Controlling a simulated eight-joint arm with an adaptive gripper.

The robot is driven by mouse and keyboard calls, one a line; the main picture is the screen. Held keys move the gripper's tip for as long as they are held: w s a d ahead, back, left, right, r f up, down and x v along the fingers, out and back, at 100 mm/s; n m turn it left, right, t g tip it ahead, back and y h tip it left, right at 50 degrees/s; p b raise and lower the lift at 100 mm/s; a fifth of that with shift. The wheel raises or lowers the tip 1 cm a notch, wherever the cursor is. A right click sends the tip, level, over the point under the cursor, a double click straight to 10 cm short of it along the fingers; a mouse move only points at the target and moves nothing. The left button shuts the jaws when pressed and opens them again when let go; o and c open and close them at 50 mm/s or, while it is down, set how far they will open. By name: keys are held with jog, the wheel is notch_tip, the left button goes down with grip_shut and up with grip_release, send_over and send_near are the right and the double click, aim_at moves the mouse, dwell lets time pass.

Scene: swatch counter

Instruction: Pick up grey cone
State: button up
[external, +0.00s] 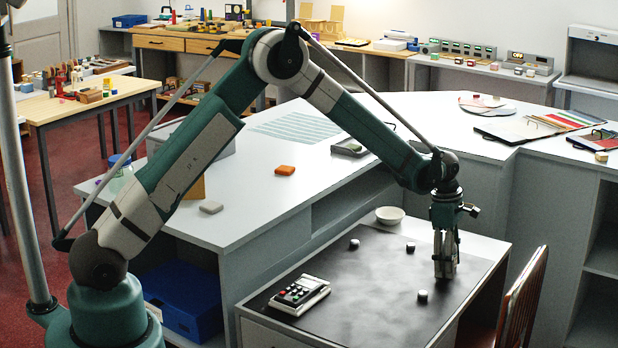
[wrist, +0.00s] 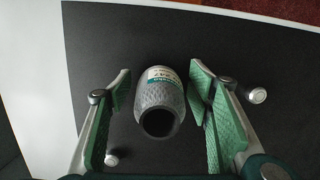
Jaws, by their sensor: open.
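The grey cone (wrist: 160,97) shows in the wrist view as a textured grey body with a white and green label and a dark round opening facing the camera. It stands between the two green-padded fingers of my gripper (wrist: 160,84). The fingers are open, with a visible gap on each side of the cone. In the external view my gripper (external: 445,272) points straight down, low over the dark mat (external: 345,275). There the fingers mostly hide the cone, and I cannot make out its outline.
A white bowl (external: 390,215) is at the mat's back edge. A keypad device (external: 299,295) lies at front left. A chair (external: 523,300) stands at right.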

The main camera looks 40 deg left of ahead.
jog(key=shift+c, duration=0.2)
jog(key=c, duration=1)
jog(key=shift+o, duration=0.2)
jog(key=shift+r, duration=0.1)
notch_tip(320, 180, up, 10)
jog(key=p, duration=0.1)
